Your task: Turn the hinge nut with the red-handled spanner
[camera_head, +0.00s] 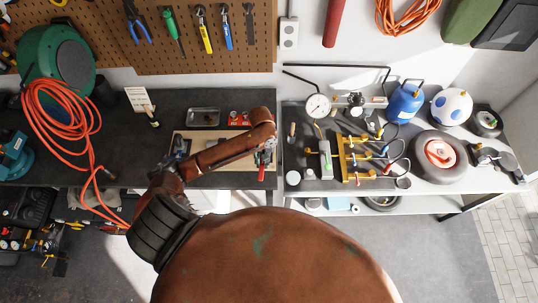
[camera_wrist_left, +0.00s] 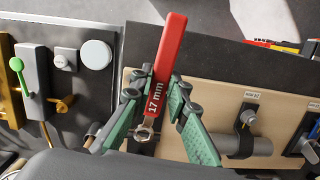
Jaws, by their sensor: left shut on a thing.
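The red-handled spanner (camera_wrist_left: 168,50), marked 17 mm, is between the green fingers of my left gripper (camera_wrist_left: 160,92) in the left wrist view. The gripper is shut on it, and its metal head (camera_wrist_left: 146,131) points toward the bottom of that view. In the head view my left gripper (camera_head: 265,158) is over the right end of a pale board (camera_head: 225,135), with the red handle (camera_head: 262,173) showing below it. The board also shows in the left wrist view (camera_wrist_left: 275,110), carrying labelled metal fittings (camera_wrist_left: 245,138). My right gripper is out of view.
A metal tray (camera_head: 203,117) and small red items (camera_head: 239,118) lie behind the board. To the right, past a gap between benches, stand a yellow rack (camera_head: 355,158), a gauge (camera_head: 318,106) and a blue gas bottle (camera_head: 405,102). An orange hose (camera_head: 60,110) hangs at left.

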